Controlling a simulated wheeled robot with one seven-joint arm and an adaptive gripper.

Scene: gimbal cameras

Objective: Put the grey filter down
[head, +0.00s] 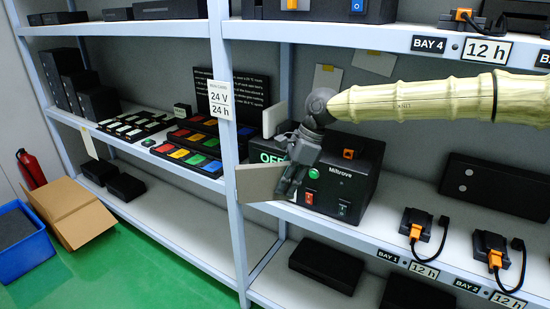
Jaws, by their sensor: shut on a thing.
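My gripper (289,186) is in front of the black Miltrove unit (345,183), pointing down at the middle shelf. It is shut on a flat, thin, grey-beige panel (259,183), which I take to be the grey filter. The panel sticks out to the left of the fingers, in front of the shelf post and near the shelf's front edge. The fingers hide its right end. I cannot tell whether its lower edge touches the shelf.
Coloured trays (190,153) sit left of the post. Chargers with orange plugs (418,224) stand on the middle shelf at right. A blue bin (25,240) and an open cardboard box (72,211) are on the green floor. Bare shelf (390,195) shows right of the unit.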

